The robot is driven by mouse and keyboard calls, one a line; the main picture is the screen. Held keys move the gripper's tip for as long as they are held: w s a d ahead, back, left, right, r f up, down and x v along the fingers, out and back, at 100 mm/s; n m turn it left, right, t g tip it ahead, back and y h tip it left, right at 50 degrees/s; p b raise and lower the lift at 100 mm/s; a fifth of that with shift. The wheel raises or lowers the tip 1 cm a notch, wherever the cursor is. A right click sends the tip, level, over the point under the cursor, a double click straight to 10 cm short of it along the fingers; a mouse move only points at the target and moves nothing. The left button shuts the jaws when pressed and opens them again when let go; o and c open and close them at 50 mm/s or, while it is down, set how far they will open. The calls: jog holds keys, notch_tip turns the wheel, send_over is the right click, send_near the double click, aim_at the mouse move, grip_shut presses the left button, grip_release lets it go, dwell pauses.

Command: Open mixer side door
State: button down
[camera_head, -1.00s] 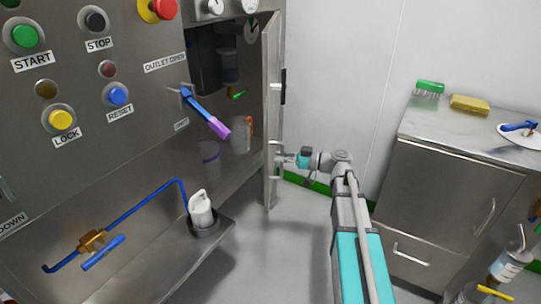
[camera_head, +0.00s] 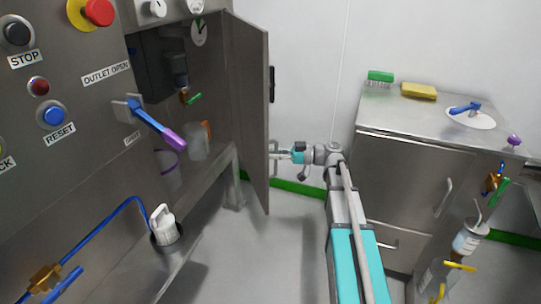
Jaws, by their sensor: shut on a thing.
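The mixer side door (camera_head: 250,110) is a tall grey steel panel on the side of the mixer cabinet. It stands swung out, and the cabinet interior (camera_head: 165,65) shows to its left. My gripper (camera_head: 277,156) reaches in from the right at the door's free edge. The fingertips are small and partly hidden by the door edge. A dark latch piece (camera_head: 271,84) sits higher on the same edge.
The control panel with a blue-and-purple outlet lever (camera_head: 155,125) is at left. A steel bench (camera_head: 430,125) with a green brush (camera_head: 380,77) and yellow sponge (camera_head: 419,91) is at right. Floor between is clear.

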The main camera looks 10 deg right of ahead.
jog(key=c, duration=0.7)
grip_release()
jog(key=shift+a, duration=0.1)
